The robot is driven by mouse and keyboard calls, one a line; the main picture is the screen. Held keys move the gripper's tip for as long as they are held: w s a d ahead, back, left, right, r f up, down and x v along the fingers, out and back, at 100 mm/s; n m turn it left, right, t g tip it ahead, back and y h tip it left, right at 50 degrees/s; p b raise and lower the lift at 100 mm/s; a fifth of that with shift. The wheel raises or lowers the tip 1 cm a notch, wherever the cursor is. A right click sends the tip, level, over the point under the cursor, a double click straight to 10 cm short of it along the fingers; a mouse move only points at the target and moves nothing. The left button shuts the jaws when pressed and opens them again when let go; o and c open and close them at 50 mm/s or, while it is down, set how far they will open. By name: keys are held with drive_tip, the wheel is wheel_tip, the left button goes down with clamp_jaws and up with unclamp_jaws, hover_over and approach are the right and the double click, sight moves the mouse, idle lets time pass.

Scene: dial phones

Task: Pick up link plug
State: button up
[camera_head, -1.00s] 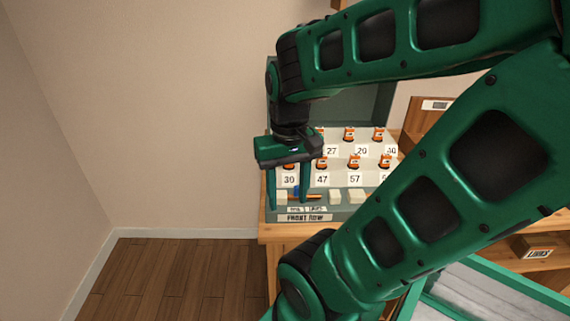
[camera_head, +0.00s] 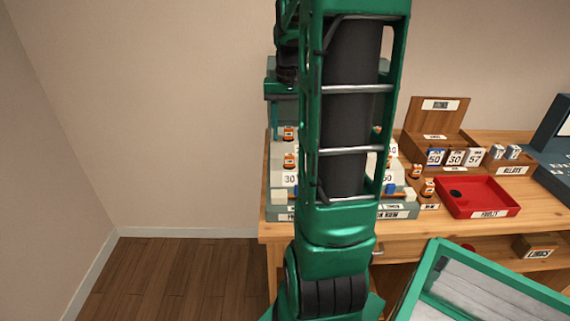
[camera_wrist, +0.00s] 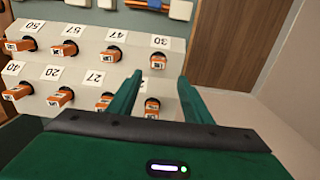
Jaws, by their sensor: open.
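At the top edge of the wrist view, a thin orange piece with a blue end (camera_wrist: 142,4) lies on the rack's front ledge, cut off by the frame; it may be the link plug. In the head view, a blue and orange piece (camera_head: 389,188) shows on the ledge right of my arm. My gripper (camera_wrist: 159,78) is open and empty, above the rack's rows of orange plugs. An orange plug in the 30 column (camera_wrist: 158,61) shows between and beyond the fingertips. In the head view my forearm hides the rack's middle and part of my gripper.
The stepped rack (camera_head: 400,213) stands on a wooden table (camera_head: 450,227). To its right are a red tray (camera_head: 468,208) and a wooden holder with number cards (camera_head: 435,157). A box labelled links (camera_head: 535,246) sits on a lower shelf. Open floor lies left of the table.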

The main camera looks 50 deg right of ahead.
sight(289, 154)
wheel_tip(289, 154, down, 3)
drive_tip(key=shift+s+f, duration=0.15)
drive_tip(key=shift+f, duration=1.2)
drive_tip(key=shift+s+f, duration=0.1)
drive_tip(key=shift+f, duration=1.2)
drive_tip(key=c, duration=1)
